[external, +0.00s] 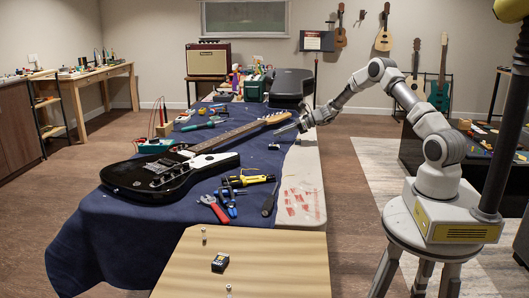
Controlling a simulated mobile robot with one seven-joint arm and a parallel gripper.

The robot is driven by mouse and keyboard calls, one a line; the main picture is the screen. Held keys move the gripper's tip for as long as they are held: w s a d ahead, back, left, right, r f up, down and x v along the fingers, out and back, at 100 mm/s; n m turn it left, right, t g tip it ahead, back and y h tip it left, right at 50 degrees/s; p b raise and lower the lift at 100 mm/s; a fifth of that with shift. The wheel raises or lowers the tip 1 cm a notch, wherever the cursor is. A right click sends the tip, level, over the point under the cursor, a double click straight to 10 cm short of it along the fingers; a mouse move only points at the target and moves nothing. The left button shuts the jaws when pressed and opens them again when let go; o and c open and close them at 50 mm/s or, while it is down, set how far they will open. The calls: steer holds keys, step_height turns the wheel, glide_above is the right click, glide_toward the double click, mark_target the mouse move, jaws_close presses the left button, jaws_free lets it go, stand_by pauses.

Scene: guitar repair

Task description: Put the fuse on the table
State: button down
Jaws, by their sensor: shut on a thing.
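My gripper (279,131) is low over the far right part of the long work table (302,185), beside the guitar's headstock. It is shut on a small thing. That thing is too small to make out, and I cannot tell whether it is the fuse. No fuse shows clearly elsewhere. A small dark and silver item (274,146) lies on the blue cloth (120,225) just below my gripper. I cannot tell whether my gripper touches the table.
A black electric guitar (160,177) lies across the cloth. Red-handled pliers (214,209), a yellow-handled tool (250,180) and other tools lie near it. A dark case (291,85) is at the far end. A wooden tabletop (270,265) in front holds a small black box (220,262).

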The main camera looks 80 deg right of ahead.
steer(key=shift+f, duration=1)
steer(key=shift+f, duration=0.1)
steer(key=shift+f+b, duration=0.15)
steer(key=shift+b, duration=0.15)
steer(key=c, duration=0.9)
jaws_free()
steer(key=shift+c, duration=0.2)
steer(key=shift+s+d+r+p, duration=0.1)
steer(key=shift+s+r+p, duration=0.1)
steer(key=shift+r+p, duration=0.15)
steer(key=p+v, duration=0.2)
steer(key=v, duration=0.9)
steer(key=shift+s+r, duration=0.1)
steer(key=shift+s, duration=0.2)
